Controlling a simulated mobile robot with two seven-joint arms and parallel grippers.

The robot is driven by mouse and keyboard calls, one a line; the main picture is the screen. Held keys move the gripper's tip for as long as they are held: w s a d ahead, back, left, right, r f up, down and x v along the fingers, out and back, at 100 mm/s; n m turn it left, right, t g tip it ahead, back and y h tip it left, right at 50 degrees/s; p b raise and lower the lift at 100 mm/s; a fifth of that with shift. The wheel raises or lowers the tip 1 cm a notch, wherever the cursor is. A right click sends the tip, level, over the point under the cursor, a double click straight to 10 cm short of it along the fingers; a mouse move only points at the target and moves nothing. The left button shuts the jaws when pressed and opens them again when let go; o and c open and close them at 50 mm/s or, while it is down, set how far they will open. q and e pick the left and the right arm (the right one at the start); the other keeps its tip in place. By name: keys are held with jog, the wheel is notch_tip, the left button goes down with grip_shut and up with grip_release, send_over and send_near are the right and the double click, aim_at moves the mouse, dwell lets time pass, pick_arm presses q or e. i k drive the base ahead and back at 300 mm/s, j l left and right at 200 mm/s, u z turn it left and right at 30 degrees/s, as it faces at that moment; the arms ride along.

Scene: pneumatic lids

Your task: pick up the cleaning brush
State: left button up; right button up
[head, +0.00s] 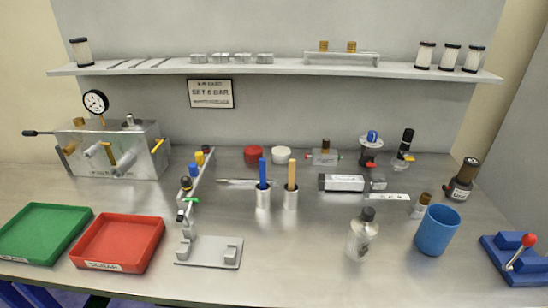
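Two upright handles stand in small metal cups at mid-bench: a blue handle (262,168) in the left cup (263,197) and a tan, wood-coloured handle (291,172) in the right cup (290,199). The lower ends are hidden inside the cups, so I cannot tell which one is the cleaning brush. A thin silver tool (236,181) lies flat just left of the cups; its kind is too small to tell. Neither gripper is in view.
A manifold with coloured knobs (189,192) and a metal bracket plate (226,252) are left and in front. A silver cylinder (342,182), bottle (361,236) and blue cup (436,230) are right. Red tray (159,249) and green tray (87,216) sit left. A shelf (160,69) hangs above.

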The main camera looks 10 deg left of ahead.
aim_at(263, 175)
jog(key=k+l+z, duration=0.15)
jog(key=l, duration=0.2)
jog(key=k+l+z, duration=0.1)
jog(key=l, duration=0.25)
jog(key=k+l+z, duration=0.15)
jog(key=k+l, duration=0.1)
jog(key=l, duration=0.1)
